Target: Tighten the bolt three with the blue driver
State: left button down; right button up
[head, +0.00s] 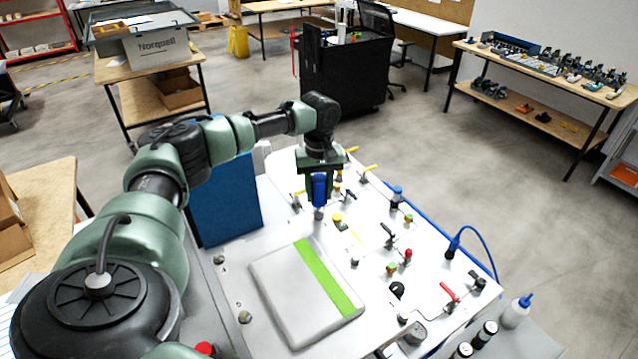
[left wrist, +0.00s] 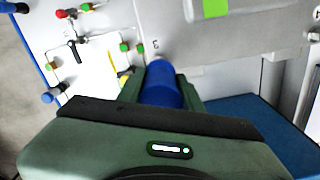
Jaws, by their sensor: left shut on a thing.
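My left gripper (head: 319,196) is shut on the blue driver (head: 319,188), which points down over the white analyser panel (head: 380,215). The left wrist view shows the driver's blue handle (left wrist: 160,85) between the two green fingers. A small mark like a 3 (left wrist: 155,44) is on the grey surface just beyond the handle. The driver's tip and any bolt under it are hidden in the left wrist view. In the head view the driver's lower end is close to the panel, but I cannot tell whether it touches a bolt. My right gripper is not in view.
A grey cover with a green stripe (head: 325,275) lies in front of the driver. Valves and coloured knobs, including a red-handled one (head: 449,296), crowd the panel's right side. A blue board (head: 225,200) stands left of the driver. A white bottle (head: 516,311) stands at the right edge.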

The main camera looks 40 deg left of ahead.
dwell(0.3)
pick_arm(q)
jog(key=m, duration=0.8)
jog(key=shift+m, duration=0.4)
jog(key=m, duration=0.4)
jog(key=shift+m, duration=0.3)
jog(key=m, duration=0.4)
jog(key=shift+m, duration=0.3)
jog(key=c, duration=1.1)
grip_release()
jog(key=shift+o, duration=0.2)
jog(key=shift+f, duration=0.1)
